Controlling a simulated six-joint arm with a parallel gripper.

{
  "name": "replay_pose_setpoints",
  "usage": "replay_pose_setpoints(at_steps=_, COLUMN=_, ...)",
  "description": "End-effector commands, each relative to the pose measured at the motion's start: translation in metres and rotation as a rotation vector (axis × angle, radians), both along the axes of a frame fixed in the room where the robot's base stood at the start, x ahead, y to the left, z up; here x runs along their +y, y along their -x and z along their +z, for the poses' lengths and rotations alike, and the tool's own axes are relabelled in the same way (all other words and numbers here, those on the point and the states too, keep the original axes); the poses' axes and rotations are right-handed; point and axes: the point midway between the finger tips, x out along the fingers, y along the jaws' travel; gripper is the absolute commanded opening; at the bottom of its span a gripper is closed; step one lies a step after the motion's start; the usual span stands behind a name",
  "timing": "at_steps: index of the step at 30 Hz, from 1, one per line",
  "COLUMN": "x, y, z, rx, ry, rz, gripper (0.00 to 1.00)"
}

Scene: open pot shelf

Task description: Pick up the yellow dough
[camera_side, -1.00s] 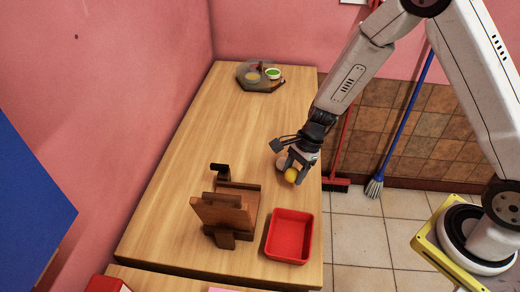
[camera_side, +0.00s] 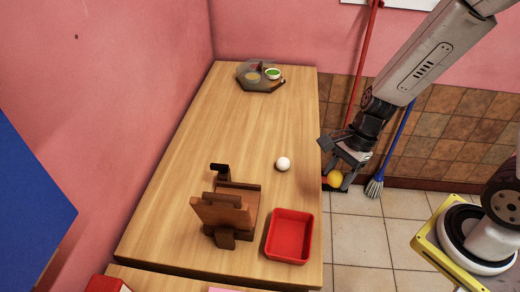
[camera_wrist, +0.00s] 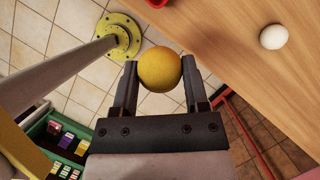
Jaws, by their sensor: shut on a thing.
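The yellow dough (camera_side: 334,178) is a round ball between the fingertips of my gripper (camera_side: 341,179). My gripper is shut on it and holds it up, off the table's right edge in the side view. In the wrist view the yellow dough (camera_wrist: 160,69) sits between the two dark fingers of my gripper (camera_wrist: 160,76). The floor shows beyond it, with the table edge close by at the upper right.
A white ball (camera_side: 283,164) lies on the wooden table (camera_side: 240,130). A red tray (camera_side: 289,237) and a brown wooden press-like object (camera_side: 228,208) stand near the front. A grey tray (camera_side: 260,88) with small items is at the back. Brooms (camera_side: 396,140) lean against the wall.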

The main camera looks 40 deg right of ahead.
Motion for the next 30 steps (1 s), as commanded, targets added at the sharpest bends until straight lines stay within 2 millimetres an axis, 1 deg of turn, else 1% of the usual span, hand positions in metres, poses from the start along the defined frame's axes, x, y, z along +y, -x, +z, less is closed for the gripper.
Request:
replay_pose_setpoints(at_steps=3, x=-0.001, y=0.008, z=0.004, rx=-0.001, ry=0.0, rz=-0.001, gripper=0.01)
replay_pose_setpoints(at_steps=9, x=-0.002, y=0.016, z=0.007, rx=0.0, ry=0.0, rz=0.0, gripper=0.01)
replay_pose_setpoints(at_steps=30, x=-0.002, y=0.016, z=0.008, rx=0.0, ry=0.0, rz=0.0, gripper=0.01)
